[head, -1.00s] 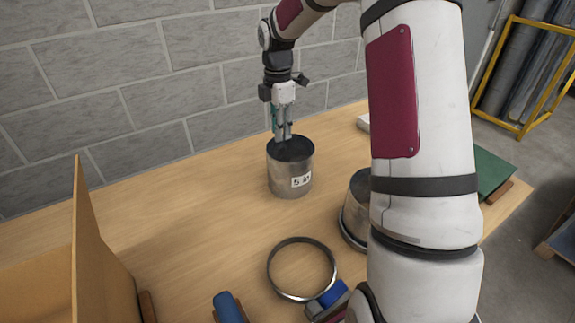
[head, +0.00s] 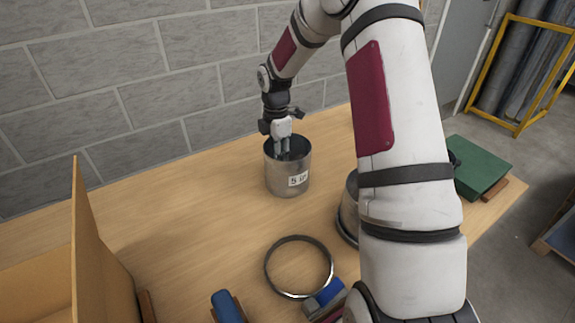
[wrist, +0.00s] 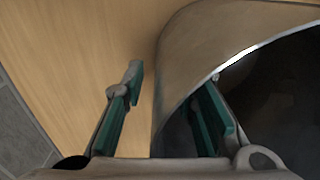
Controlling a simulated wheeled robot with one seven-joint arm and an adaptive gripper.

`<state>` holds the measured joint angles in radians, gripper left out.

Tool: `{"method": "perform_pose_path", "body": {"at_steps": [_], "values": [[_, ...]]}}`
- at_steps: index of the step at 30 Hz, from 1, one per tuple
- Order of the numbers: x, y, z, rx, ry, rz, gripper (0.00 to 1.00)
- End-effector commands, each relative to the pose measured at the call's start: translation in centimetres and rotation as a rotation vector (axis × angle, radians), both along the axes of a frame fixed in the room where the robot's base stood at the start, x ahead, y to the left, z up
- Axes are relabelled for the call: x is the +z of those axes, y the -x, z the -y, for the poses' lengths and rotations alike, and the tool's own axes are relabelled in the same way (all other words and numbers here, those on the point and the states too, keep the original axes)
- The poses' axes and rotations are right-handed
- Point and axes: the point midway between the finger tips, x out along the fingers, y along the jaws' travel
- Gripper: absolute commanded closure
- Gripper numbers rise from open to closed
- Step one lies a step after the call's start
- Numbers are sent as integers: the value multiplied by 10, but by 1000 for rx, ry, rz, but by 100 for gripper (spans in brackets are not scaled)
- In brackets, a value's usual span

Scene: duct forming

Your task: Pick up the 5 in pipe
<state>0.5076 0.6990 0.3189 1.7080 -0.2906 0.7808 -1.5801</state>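The 5 in pipe (head: 288,180) is a short grey metal cylinder with a white label, standing upright on the wooden table. My gripper (head: 282,151) points down at its open top, with the fingers low at the rim. In the wrist view, my gripper (wrist: 168,95) is open across the wall of the pipe (wrist: 205,45). The left finger is outside, over the table, and the right finger is inside the pipe opening. A gap shows between the left finger and the wall. Whether the right finger touches the wall is unclear.
A second metal cylinder (head: 347,212) stands to the right, partly hidden by my arm. A metal ring (head: 268,268) and a blue-handled tool (head: 228,307) lie nearer. A wooden panel (head: 90,245) rises at left. A green box (head: 480,167) sits at right. A block wall (head: 130,80) stands behind.

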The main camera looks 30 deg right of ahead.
Motion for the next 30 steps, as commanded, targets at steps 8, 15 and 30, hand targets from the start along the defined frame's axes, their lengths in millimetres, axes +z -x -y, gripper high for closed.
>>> {"method": "perform_pose_path", "body": {"at_steps": [8,15,30], "values": [[0,0,0,0,0,0,100],[1,0,0,0,0,0,100],[68,-1,1,-1,2,4,100]]}}
